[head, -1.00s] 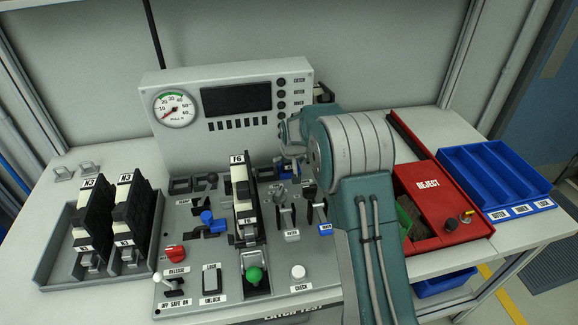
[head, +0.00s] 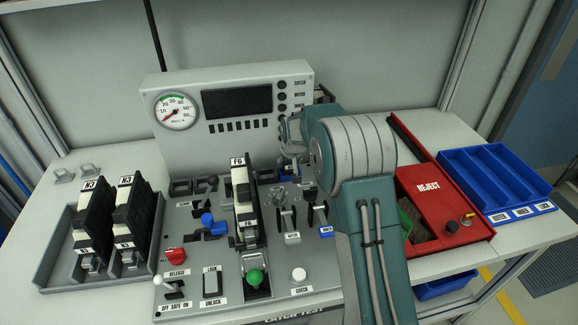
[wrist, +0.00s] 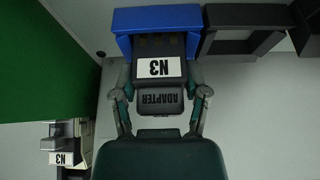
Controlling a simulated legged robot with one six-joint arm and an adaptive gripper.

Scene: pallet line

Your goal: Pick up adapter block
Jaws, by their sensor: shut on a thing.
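The adapter block (wrist: 158,74) is dark, with a white N3 label and the word ADAPTER on its grey end, upside down in the wrist view. My gripper (wrist: 161,98) has its two fingers closed on the sides of that grey end. The block's far end meets a blue frame (wrist: 124,20); I cannot tell how deep it sits in it. In the head view my gripper (head: 290,137) is at the right end of the grey gauge panel, and my own arm hides the block.
The test panel (head: 205,285) with switches and an upright F6 module (head: 243,200) stands left of my arm. Two N3 modules sit in a grey tray (head: 52,262). A red reject bin (head: 437,188) and blue tray (head: 490,170) stand right. A dark frame (wrist: 245,17) adjoins the blue one.

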